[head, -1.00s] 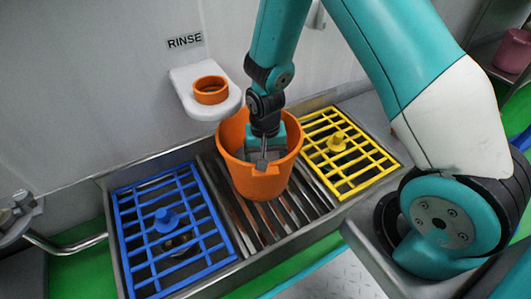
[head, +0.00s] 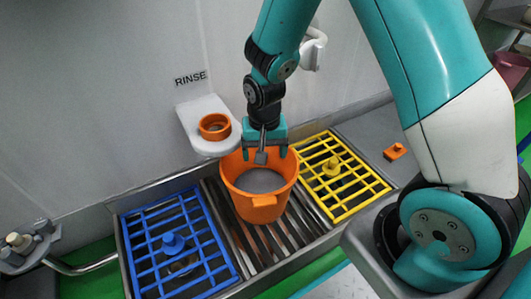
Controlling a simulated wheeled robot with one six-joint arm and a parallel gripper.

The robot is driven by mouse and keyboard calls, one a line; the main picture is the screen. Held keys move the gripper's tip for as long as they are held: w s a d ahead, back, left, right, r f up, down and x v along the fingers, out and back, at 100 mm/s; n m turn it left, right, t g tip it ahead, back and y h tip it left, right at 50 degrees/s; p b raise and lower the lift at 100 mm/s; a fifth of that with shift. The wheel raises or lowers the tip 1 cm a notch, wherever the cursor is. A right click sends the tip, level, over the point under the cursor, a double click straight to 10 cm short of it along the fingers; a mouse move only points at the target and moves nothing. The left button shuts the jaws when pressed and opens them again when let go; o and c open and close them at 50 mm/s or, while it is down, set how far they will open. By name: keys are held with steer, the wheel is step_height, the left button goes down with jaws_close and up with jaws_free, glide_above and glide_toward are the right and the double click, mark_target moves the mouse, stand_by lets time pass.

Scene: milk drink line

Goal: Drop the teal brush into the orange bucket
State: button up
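The orange bucket (head: 264,205) stands upright on the bare metal slats between the blue grid and the yellow grid. A flat grey surface shows inside it; I cannot tell what it is. My gripper (head: 266,152) points down above the back part of the bucket's mouth. Its two teal fingers are spread apart, with a small grey block showing between them that seems to be part of my gripper. I see nothing held. I cannot make out the teal brush in this view; part of the bucket's inside is hidden by its front wall.
A blue grid with a knob (head: 171,243) lies left of the bucket, a yellow grid with a knob (head: 333,168) right. A white shelf with an orange ring (head: 214,127) juts from the wall behind. A small orange piece (head: 396,151) lies on the right counter.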

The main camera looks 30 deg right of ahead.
steer(key=s+a+r+n+y, duration=0.1)
steer(key=s+a+r+n, duration=0.25)
steer(key=r, duration=0.45)
steer(key=s+a+r+n+y, duration=0.2)
steer(key=s+a+r, duration=0.15)
steer(key=r, duration=0.35)
steer(key=s+a+r+n+y, duration=0.1)
steer(key=s+a+r+n, duration=0.1)
steer(key=s+r+n, duration=0.4)
steer(key=s+r, duration=0.1)
steer(key=s, duration=0.4)
steer(key=shift+s+r, duration=0.25)
steer(key=shift+r, duration=0.05)
